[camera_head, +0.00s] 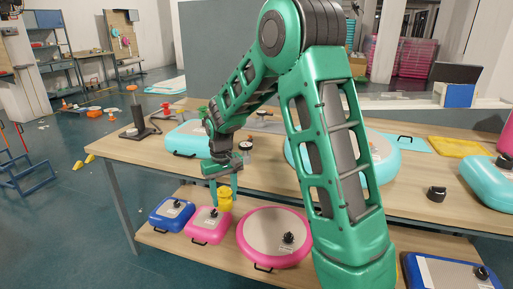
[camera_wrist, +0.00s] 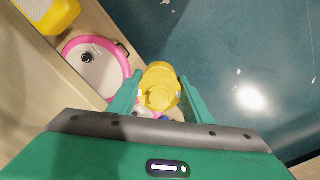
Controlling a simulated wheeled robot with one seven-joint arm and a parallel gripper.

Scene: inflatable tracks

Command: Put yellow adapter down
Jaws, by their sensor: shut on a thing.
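The yellow adapter (camera_head: 225,200) is between the fingers of my gripper (camera_head: 225,186), which is shut on it. It hangs by the front edge of the wooden table, above the level of the lower shelf. In the wrist view the yellow adapter (camera_wrist: 159,84) shows as a round, stepped piece between the two green fingertips of my gripper (camera_wrist: 160,98). Below it, in that view, I see mostly blue-green floor, with pink and blue things partly hidden behind it.
The lower shelf holds a blue inflatable (camera_head: 171,214), a small pink one (camera_head: 207,226) and a round pink one (camera_head: 262,236). The table top (camera_head: 133,150) carries turquoise inflatables (camera_head: 187,141) and a black adapter (camera_head: 436,193). Yellow items (camera_head: 90,158) lie on the floor.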

